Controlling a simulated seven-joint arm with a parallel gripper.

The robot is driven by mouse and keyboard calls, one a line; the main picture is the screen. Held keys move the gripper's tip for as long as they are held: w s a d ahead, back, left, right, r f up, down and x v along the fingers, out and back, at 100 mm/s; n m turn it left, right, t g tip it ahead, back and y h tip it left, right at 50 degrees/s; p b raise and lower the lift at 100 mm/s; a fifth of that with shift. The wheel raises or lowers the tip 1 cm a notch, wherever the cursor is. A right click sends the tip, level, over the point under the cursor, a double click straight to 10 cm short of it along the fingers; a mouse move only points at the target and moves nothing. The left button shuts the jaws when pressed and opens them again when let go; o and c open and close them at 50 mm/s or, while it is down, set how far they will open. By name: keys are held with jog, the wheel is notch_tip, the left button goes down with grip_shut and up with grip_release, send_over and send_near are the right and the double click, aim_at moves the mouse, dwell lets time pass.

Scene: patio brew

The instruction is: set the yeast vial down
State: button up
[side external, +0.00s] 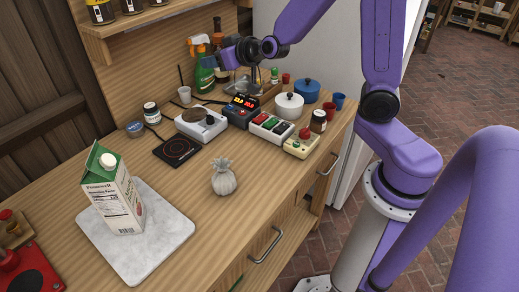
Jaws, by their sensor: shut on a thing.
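My gripper (224,58) is at the back of the wooden counter, raised above its top and reaching left from the wrist. It is in front of or close beside the green spray bottle (203,72). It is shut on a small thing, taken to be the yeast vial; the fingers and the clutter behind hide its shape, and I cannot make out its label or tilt.
Below stand a device with red and blue displays (241,110), a white pot (289,105), a blue pot (307,90), a switch box (271,127) and a hotplate (177,149). A carton (118,190) stands on a marble slab (160,245).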

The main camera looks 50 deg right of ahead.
jog(key=shift+a, duration=0.15)
jog(key=s+a+f+n+y, duration=0.2)
jog(key=s+a+f, duration=0.1)
jog(key=a, duration=0.7)
jog(key=s+a+f+n+y, duration=0.2)
jog(key=s+a+f, duration=0.15)
jog(key=a, duration=0.65)
jog(key=s+a+f+n+g+y, duration=0.3)
jog(key=s+a+f+y, duration=0.1)
jog(key=s+a, duration=0.8)
jog(key=s+f, duration=0.1)
jog(key=s, duration=0.1)
jog(key=shift+s+a+f+n, duration=0.15)
jog(key=shift+s+a+n, duration=0.15)
jog(key=shift+s+a, duration=0.1)
jog(key=shift+f, duration=4.8)
jog(key=shift+f, duration=0.1)
